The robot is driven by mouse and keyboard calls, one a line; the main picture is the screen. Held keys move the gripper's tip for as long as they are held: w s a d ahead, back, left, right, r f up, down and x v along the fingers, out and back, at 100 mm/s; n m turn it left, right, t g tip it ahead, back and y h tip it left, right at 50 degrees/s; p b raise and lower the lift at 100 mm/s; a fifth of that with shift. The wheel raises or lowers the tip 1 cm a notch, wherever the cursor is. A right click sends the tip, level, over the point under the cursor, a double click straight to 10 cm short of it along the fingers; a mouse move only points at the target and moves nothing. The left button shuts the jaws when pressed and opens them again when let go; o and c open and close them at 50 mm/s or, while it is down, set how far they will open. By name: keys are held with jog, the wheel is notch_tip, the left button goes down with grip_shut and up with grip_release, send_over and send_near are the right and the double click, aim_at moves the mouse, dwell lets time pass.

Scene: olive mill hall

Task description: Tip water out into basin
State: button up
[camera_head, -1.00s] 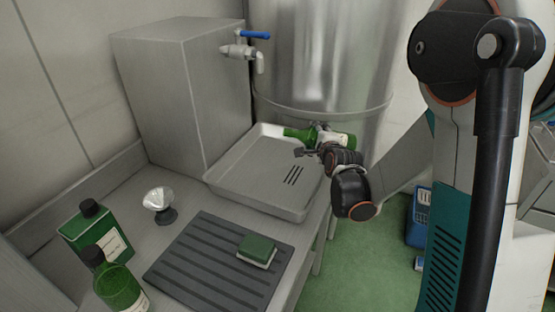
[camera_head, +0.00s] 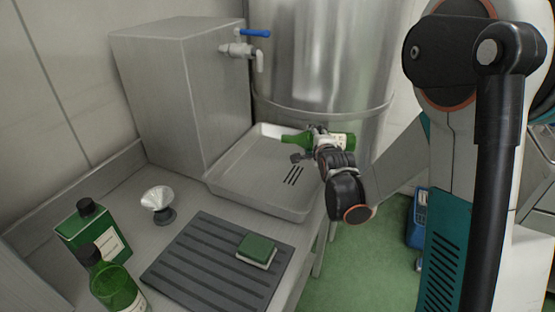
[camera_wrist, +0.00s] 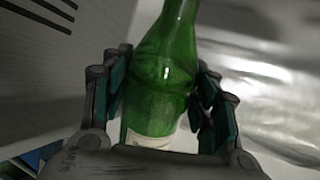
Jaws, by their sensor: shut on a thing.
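My gripper (camera_head: 312,145) is shut on a green glass bottle (camera_head: 292,139) with a pale label. The bottle lies about level in the head view, above the far right part of the grey metal basin (camera_head: 232,191), its neck pointing left over the basin and its base to the right. In the wrist view the bottle (camera_wrist: 160,88) sits between the two fingers (camera_wrist: 160,100), its neck running up out of frame. Its mouth is out of the wrist view and small in the head view. No stream of water can be made out.
A blue-handled tap (camera_head: 245,50) sticks out from a steel box (camera_head: 185,90) above the basin. A large steel tank (camera_head: 325,60) stands behind.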

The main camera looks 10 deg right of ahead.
jog(key=shift+f+n+b, duration=0.3)
jog(key=shift+f+b, duration=0.1)
jog(key=shift+a+n+h, duration=0.2)
jog(key=shift+n+h, duration=0.4)
dwell(1.4)
